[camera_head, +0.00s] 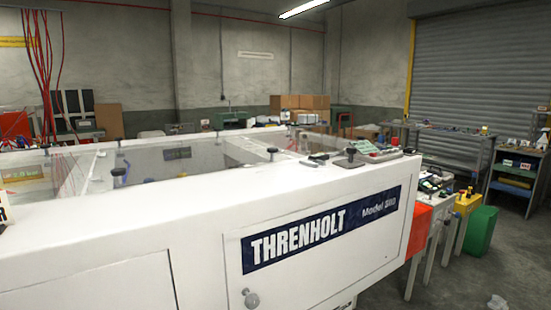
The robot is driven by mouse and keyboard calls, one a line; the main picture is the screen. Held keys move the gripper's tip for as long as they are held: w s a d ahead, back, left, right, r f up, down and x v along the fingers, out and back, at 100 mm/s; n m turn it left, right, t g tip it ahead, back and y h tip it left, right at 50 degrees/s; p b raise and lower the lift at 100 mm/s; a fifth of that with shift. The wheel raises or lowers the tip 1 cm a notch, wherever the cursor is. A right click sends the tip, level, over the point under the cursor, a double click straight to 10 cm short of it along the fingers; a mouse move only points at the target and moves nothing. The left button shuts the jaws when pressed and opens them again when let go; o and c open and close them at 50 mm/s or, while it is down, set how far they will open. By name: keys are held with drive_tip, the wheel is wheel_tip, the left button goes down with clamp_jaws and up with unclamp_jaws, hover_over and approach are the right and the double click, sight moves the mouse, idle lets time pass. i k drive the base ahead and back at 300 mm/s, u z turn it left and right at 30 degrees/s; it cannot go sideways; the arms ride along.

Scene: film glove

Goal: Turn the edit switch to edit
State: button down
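A large white machine (150,225) fills the front of the head view, with a dark blue sign reading "THRENHOLT Model 580" on its side. Black knobs (119,172) stand on its top edge. A small grey panel with a black knob and coloured parts (360,155) sits on top at the right end. I cannot tell whether any of these is the edit switch; no label reading "edit" is legible. My gripper is not in view.
An orange-red box (417,228), a yellow stand (466,203) and a green bin (481,231) stand beyond the machine's right end. Shelving (515,178) stands by the roller shutter (465,85). Floor at the lower right is mostly open, with a small pale object (497,302).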

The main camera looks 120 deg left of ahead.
sight(350, 150)
drive_tip(key=u, duration=3.1)
drive_tip(key=k, duration=0.45)
drive_tip(key=z, duration=0.9)
drive_tip(key=i, duration=1.2)
drive_tip(key=u, duration=0.3)
drive_tip(key=i, duration=1)
drive_tip(key=u, duration=0.7)
